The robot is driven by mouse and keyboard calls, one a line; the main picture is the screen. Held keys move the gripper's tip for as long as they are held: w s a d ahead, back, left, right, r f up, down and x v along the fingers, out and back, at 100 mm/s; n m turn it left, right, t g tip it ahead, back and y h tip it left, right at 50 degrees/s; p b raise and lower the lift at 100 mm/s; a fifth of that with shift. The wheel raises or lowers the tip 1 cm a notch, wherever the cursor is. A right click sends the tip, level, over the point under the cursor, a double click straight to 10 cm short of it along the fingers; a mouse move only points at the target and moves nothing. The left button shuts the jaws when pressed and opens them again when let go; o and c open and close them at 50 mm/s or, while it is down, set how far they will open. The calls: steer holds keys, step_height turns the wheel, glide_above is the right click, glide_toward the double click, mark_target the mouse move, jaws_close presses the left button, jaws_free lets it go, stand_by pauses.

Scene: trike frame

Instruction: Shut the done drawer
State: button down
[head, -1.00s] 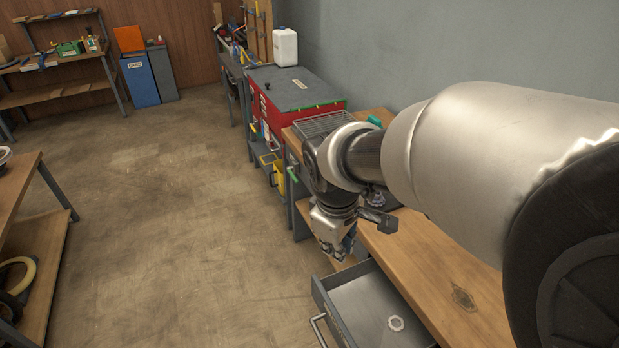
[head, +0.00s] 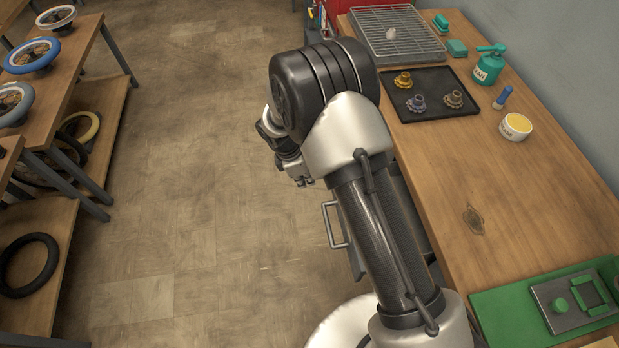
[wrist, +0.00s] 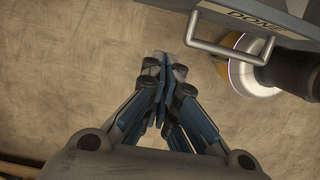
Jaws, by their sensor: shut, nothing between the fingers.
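The done drawer (head: 354,252) sticks out from the bench's left side in the head view, mostly hidden behind my arm. Its bar handle (head: 334,226) faces the aisle. In the wrist view the grey drawer front, with a DONE label (wrist: 258,22) and the handle (wrist: 232,50), shows at the upper right. My gripper (wrist: 165,62) is shut and empty, over the floor on the handle side of the drawer, apart from the handle. In the head view the gripper (head: 301,180) is partly hidden by my wrist. The drawer's inside is hidden now.
The wooden bench (head: 455,185) holds a black tray (head: 432,95) with several cogs, a wire rack (head: 398,35), a teal can (head: 489,66), a yellow-filled bowl (head: 516,127) and a green mat (head: 500,313). Shelves with wheels (head: 32,55) stand left. The aisle floor between is clear.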

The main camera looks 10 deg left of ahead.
steer(key=w+d+f+b, duration=0.1)
steer(key=d+f+b, duration=0.1)
steer(key=d+f, duration=0.3)
steer(key=shift+w+d+f+b, duration=0.3)
steer(key=shift+f+b, duration=0.1)
steer(key=shift+f, duration=0.45)
